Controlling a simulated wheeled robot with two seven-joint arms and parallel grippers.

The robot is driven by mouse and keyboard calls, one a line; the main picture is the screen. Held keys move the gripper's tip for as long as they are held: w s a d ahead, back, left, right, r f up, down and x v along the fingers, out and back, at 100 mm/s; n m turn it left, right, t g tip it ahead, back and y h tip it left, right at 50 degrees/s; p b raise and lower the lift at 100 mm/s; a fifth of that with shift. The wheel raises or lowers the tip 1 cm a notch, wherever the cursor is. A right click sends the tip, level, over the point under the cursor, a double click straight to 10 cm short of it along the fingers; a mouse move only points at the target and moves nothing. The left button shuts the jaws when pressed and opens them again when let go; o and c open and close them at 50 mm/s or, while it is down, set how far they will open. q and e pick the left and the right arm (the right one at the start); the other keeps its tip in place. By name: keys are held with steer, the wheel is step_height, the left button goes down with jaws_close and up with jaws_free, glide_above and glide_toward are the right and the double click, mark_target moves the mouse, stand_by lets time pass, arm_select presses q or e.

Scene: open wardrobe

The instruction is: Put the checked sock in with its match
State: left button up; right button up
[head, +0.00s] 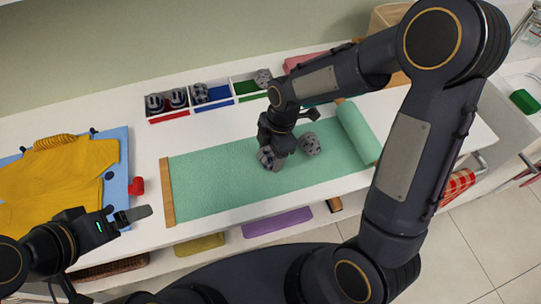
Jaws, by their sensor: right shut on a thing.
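My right gripper (268,150) reaches down over the green mat (215,190) and is shut on a dark grey rolled sock (267,158), which looks checked and is partly hidden by the jaws. A lighter speckled rolled sock (309,144) lies on the mat just right of it. Behind the mat stands a white divided box (170,117). Its red section holds two striped socks (166,100), its blue section a dark checked sock (200,92), and its green section a speckled sock (262,77). My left gripper (140,214) is at lower left, away from the socks; its jaw opening is unclear.
A yellow garment (60,170) lies on a blue board (118,170) at left, with a small red object (137,186) beside it. The mat's rolled end (358,132) is at right. My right arm crosses the right side. The white surface before the box is clear.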

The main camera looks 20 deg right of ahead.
mark_target(271, 152)
steer(key=shift+r, duration=0.1)
stand_by(0.3)
steer(key=shift+r+p, duration=2.6)
steer(key=shift+r, duration=0.85)
